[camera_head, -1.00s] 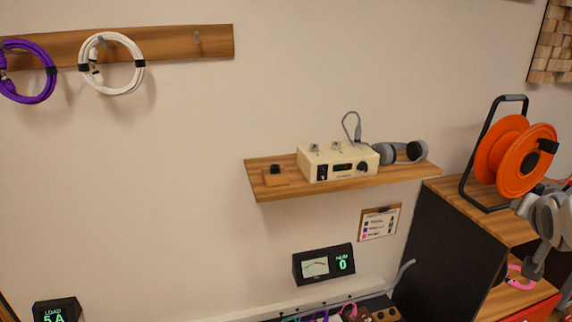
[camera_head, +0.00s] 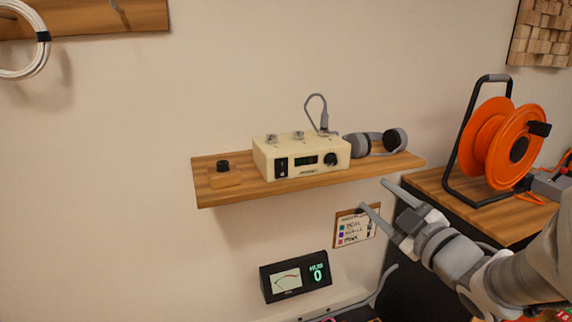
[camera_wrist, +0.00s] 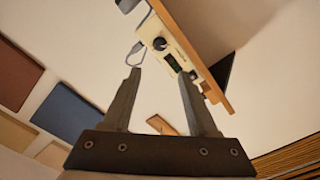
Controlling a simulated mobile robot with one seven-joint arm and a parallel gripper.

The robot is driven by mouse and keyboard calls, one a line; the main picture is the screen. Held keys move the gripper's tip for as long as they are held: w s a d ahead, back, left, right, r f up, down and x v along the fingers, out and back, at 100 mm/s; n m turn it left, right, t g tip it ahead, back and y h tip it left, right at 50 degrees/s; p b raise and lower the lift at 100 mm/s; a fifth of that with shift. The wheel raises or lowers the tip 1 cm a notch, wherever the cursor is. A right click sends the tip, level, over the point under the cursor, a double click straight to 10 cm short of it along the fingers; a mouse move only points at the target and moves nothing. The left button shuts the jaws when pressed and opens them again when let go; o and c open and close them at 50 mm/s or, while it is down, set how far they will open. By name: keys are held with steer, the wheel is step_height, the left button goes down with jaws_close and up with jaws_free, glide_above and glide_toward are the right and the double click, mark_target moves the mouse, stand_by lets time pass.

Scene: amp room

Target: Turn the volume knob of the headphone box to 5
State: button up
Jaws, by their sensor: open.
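The headphone box (camera_head: 300,155) is a cream box on the wooden wall shelf (camera_head: 240,190). Its front has a black switch, a small display with dim green digits I cannot read, and the black volume knob (camera_head: 330,159) at the right. In the wrist view the box (camera_wrist: 178,45) appears tilted near the top, with the knob (camera_wrist: 160,44) on its face beyond my fingers. My gripper (camera_head: 374,195) is open and empty, below and to the right of the box, apart from it. It also shows in the wrist view (camera_wrist: 160,78).
Grey headphones (camera_head: 376,142) lie on the shelf right of the box; a cable loops above it. A small block with a black knob (camera_head: 224,174) sits at the left. Below are a note card (camera_head: 355,227) and a meter (camera_head: 295,277). An orange cable reel (camera_head: 505,140) stands right.

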mark_target(334, 162)
steer(key=b+x, duration=0.2)
steer(key=x, duration=1.4)
steer(key=shift+w+a, duration=0.1)
steer(key=shift+w, duration=0.1)
jaws_close()
